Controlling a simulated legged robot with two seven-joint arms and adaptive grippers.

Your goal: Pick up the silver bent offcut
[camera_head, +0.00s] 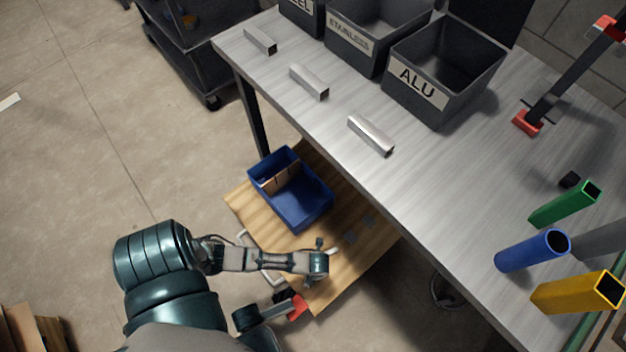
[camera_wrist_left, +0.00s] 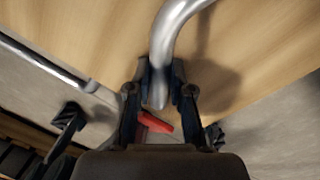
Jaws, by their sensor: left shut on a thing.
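The silver bent offcut (camera_wrist_left: 176,22) is a curved shiny tube in the left wrist view. Its lower end lies between the two fingers of my left gripper (camera_wrist_left: 160,80), which is shut on it. The curve rises toward the top edge and leaves the picture to the right. Wood-coloured board lies behind it. In the head view my left gripper (camera_head: 319,264) is over the front part of the low wooden board (camera_head: 362,232); its fingers are mostly hidden there, and I cannot clearly make out the offcut. My right gripper is not in view.
A blue bin (camera_head: 305,208) stands on the board. The metal table (camera_head: 330,118) overhangs it at right, with short offcuts, labelled bins including ALU (camera_head: 430,100), and coloured tubes. A red part (camera_head: 298,306) sits beside the board's front corner.

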